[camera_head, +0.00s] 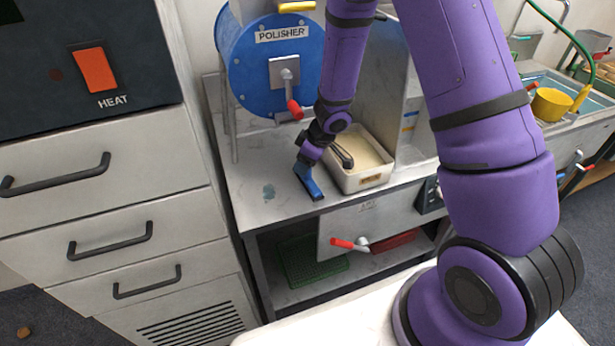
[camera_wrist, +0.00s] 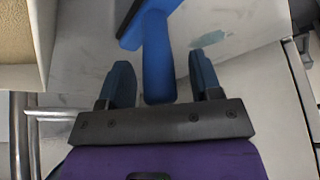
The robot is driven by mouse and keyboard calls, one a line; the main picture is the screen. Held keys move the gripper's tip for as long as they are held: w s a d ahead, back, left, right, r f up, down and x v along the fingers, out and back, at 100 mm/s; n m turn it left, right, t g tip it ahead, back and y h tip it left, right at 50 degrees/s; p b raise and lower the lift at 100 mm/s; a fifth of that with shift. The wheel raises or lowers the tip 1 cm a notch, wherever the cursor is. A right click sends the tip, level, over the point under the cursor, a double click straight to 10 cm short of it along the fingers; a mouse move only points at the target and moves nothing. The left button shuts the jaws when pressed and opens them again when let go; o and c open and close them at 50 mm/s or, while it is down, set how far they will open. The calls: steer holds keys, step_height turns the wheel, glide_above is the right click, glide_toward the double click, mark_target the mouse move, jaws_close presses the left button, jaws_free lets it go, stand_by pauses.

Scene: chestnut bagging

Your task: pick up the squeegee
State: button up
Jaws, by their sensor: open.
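The blue squeegee lies on the metal bench; in the wrist view its handle (camera_wrist: 157,65) runs between my two fingers and its wider head is cut off by the top edge. In the head view a blue part (camera_head: 310,184) shows just below my wrist; I cannot tell there how much is squeegee and how much is finger. My gripper (camera_wrist: 162,62) is open, one finger on each side of the handle, with a gap visible on both sides. The gap is wider on the right finger's side.
A cream tray (camera_head: 375,180) stands close to the right of my gripper. The blue polisher drum (camera_head: 250,65) with a red-tipped lever is behind. The bench top (camera_head: 245,185) is clear to the left apart from a stain. Drawers with handles (camera_head: 110,240) stand at left.

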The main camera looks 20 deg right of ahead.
steer(key=shift+f, duration=0.1)
jaws_close()
steer(key=shift+a, duration=0.1)
stand_by(0.3)
